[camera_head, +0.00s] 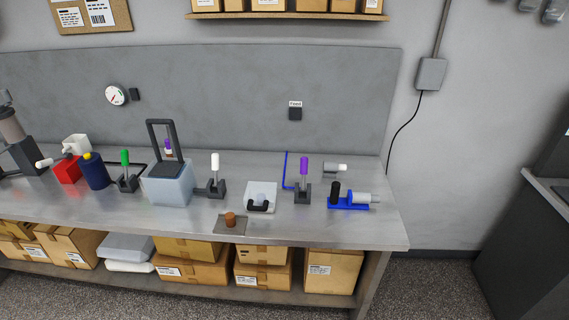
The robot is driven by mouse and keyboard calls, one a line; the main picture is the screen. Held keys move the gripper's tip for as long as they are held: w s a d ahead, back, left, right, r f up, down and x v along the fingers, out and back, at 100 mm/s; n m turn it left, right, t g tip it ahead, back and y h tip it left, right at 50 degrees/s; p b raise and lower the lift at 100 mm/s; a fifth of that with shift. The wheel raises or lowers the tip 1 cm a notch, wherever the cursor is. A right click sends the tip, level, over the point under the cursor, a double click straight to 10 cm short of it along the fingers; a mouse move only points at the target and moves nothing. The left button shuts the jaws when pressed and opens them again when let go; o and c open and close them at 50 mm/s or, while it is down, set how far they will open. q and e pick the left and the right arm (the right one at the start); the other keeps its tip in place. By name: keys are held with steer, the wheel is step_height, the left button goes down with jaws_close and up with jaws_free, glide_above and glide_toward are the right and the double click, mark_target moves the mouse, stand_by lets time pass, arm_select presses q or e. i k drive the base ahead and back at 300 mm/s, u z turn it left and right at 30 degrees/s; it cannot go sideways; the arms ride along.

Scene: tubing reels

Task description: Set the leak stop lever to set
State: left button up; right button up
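Several upright levers stand on the metal bench, and no readable label shows which one is the leak stop lever. One has a green handle (125,158), one a white handle (215,162) and one a purple handle (304,166), each in a dark grey block. Another purple handle (168,146) is partly hidden behind a clear box with a dark frame. A black upright knob (335,190) stands on a blue base with a grey cylinder. Neither of my grippers is in view.
The bench (370,232) also holds a clear box (170,188), a white plate (262,193), a brown knob (230,219), a red block (68,170) and a dark blue cylinder (95,172). A gauge (116,95) is on the back panel.

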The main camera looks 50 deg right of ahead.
mark_target(304, 160)
steer(key=z, duration=1.5)
steer(key=i, duration=0.35)
steer(key=u, duration=0.05)
